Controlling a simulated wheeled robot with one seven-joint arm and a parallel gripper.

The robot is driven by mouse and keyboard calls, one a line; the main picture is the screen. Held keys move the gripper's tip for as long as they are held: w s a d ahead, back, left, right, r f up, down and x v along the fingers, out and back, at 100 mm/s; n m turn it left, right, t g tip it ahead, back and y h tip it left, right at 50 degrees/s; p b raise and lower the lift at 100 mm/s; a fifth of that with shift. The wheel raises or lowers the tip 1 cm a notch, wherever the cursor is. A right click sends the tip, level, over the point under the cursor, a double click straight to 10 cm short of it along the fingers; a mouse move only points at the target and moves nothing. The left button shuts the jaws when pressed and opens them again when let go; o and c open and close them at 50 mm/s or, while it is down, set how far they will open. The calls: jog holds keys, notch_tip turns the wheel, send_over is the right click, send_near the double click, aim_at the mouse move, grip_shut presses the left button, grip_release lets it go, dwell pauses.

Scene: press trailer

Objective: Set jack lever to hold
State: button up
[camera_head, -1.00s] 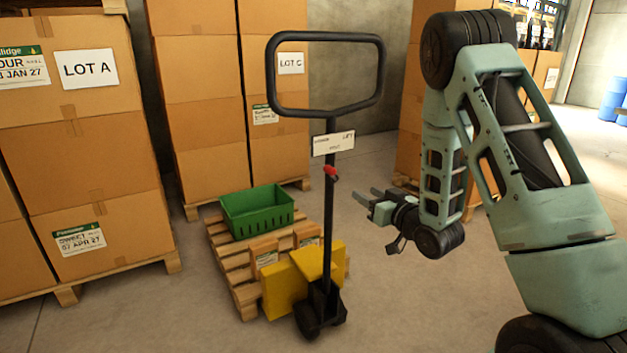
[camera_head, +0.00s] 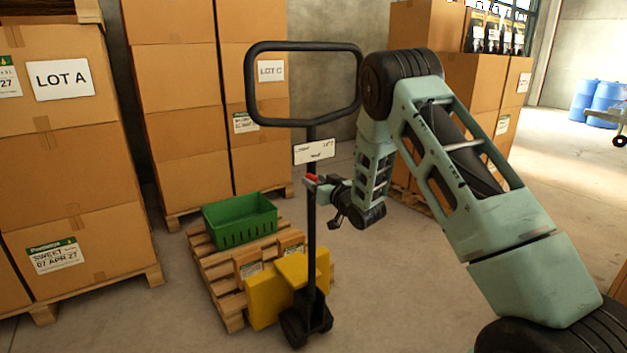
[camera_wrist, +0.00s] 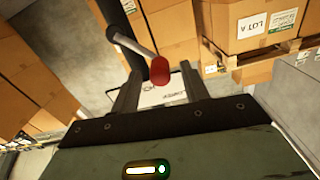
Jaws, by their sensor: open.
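The pallet jack's lever has a red tip (camera_head: 311,178) and sits on the black upright post (camera_head: 311,225), just below a white label plate (camera_head: 315,152). The label's small print is too blurred to read fully. In the wrist view the lever shows as a grey rod ending in a red knob (camera_wrist: 160,70). My gripper (camera_head: 321,185) is open at the post, at the lever's height. In the wrist view the knob appears between its two fingers, with no grip on it. I cannot tell whether a finger touches it.
The jack's black loop handle (camera_head: 249,90) stands above the label. Its yellow body (camera_head: 262,297) is at a wooden pallet (camera_head: 217,280) bearing a green crate (camera_head: 240,220) and small boxes. Stacked cartons (camera_head: 175,115) stand behind. Open floor (camera_head: 400,290) lies right of the jack.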

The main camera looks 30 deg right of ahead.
jog(key=shift+w, duration=0.85)
jog(key=shift+c, duration=0.4)
grip_shut()
jog(key=shift+d+r+m+p, duration=0.2)
jog(key=shift+d+m, duration=0.5)
jog(key=shift+m, duration=0.6)
jog(key=shift+d+r+m+p, duration=0.1)
jog(key=shift+d+r+m, duration=0.2)
jog(key=shift+d+m, duration=0.75)
jog(key=shift+d+r+m+p, duration=0.15)
jog(key=shift+d+r+m, duration=0.2)
jog(key=shift+m, duration=1.2)
jog(key=shift+d+f, duration=0.1)
